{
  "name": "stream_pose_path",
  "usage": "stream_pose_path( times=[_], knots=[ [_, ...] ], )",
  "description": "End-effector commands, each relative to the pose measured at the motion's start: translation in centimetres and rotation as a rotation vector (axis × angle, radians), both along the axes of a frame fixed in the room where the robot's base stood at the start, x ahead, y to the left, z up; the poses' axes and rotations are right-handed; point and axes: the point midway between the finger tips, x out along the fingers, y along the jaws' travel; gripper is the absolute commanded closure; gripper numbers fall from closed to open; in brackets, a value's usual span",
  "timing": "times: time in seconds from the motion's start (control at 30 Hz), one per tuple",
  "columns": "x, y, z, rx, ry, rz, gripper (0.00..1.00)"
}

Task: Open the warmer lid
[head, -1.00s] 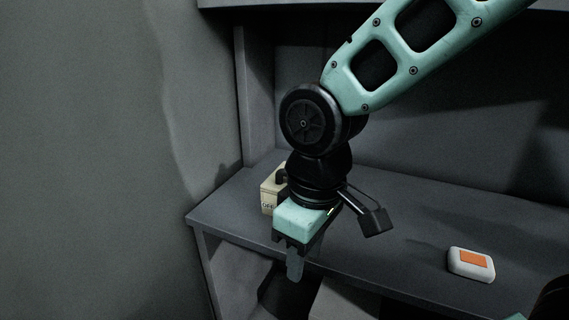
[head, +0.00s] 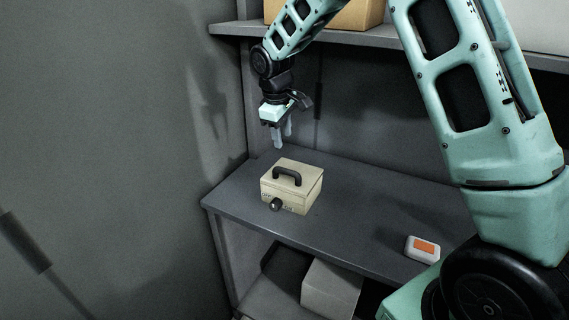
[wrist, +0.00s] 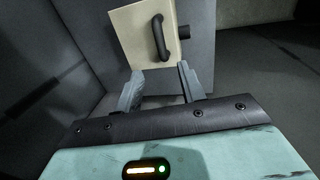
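The warmer is a small beige box (head: 290,199) on the grey shelf, left of its middle. Its lid (head: 308,174) looks closed and carries a black arched handle (head: 287,176). A dark round knob (head: 275,204) is on its front. My gripper (head: 282,146) is above and behind the warmer in the head view, fingers pointing down and touching nothing. In the wrist view the two fingers (wrist: 163,90) are spread apart with nothing between them. The handle (wrist: 160,38) and knob (wrist: 184,32) show beyond the fingertips.
A white case with an orange top (head: 423,249) lies on the same shelf (head: 365,214) to the right. An upper shelf (head: 395,38) holds a cardboard box (head: 345,14). A grey box (head: 331,288) is on the lower level. The shelf between warmer and case is clear.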

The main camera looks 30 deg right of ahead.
Motion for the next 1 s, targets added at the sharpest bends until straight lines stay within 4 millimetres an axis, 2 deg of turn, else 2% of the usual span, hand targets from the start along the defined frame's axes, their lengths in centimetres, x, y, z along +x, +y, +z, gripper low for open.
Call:
stream_pose_path(
  times=[0.3, 0.5, 0.7, 1.0],
  knots=[
    [0.6, -1.1, -6.5, 0.001, 0.005, -0.001, 0.6],
    [1.0, -1.6, -10.0, 0.002, 0.003, 0.001, 0.6],
    [1.3, -1.9, -11.9, 0.001, 0.0, -0.001, 0.6],
    [1.3, -2.0, -12.4, 0.001, -0.002, 0.0, 0.6]
  ],
)
